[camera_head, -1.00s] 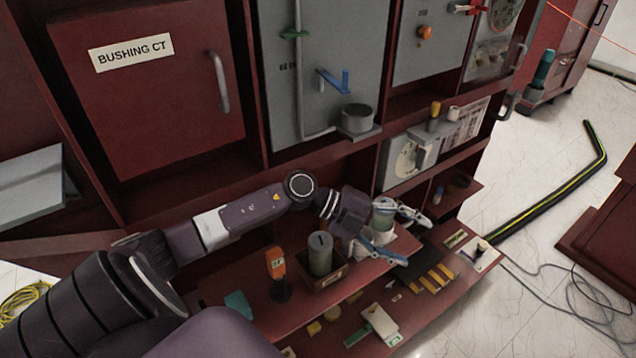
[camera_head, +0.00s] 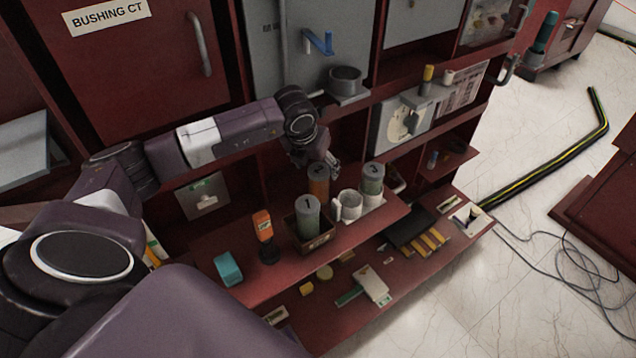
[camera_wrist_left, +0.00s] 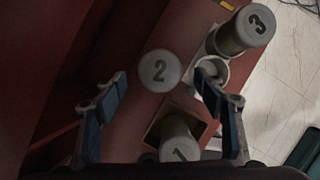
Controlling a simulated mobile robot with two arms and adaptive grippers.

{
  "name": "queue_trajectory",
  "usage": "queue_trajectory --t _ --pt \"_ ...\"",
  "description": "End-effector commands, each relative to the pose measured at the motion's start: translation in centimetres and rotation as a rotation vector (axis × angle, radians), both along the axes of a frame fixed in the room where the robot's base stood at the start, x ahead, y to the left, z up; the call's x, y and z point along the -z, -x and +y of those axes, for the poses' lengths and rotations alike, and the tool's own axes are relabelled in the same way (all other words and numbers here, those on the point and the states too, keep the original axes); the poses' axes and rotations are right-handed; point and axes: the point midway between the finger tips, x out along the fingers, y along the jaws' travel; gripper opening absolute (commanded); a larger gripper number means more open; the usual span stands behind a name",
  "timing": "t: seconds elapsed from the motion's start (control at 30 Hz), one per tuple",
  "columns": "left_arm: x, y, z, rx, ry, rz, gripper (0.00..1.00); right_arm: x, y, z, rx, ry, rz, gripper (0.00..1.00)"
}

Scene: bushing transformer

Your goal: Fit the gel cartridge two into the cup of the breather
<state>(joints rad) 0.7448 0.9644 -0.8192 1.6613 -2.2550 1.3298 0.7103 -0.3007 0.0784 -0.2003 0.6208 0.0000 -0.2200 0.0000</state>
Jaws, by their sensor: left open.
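Gel cartridge two (camera_head: 318,186) is an orange cylinder with a grey lid, standing upright at the back of the red shelf. In the left wrist view its lid marked 2 (camera_wrist_left: 159,71) lies between my blue fingertips. My left gripper (camera_head: 325,162) is open above cartridge two, partly hidden by its own wrist in the head view. A grey open cup (camera_head: 346,81), seemingly the breather's, sits on a bracket on the cabinet front, up and right of the gripper. My right gripper does not show.
Cartridge one (camera_head: 307,218) stands in a brown box (camera_head: 325,236). Cartridge three (camera_head: 371,180) stands beside a white open cup (camera_head: 350,204) to the right. An orange device (camera_head: 263,228) and a teal block (camera_head: 228,268) are on the left. The lower shelf holds several small parts.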

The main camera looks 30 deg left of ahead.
Motion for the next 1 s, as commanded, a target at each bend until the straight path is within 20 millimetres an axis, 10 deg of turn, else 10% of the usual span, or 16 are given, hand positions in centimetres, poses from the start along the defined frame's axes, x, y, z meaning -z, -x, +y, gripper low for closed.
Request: queue_trajectory --t 0.63,1.0 --pt "4.3 -1.9 0.4 0.001 0.003 0.000 0.64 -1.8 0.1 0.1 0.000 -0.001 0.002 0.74" --pt "4.3 -1.9 0.4 0.000 0.003 -0.001 0.25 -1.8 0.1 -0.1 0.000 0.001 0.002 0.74"
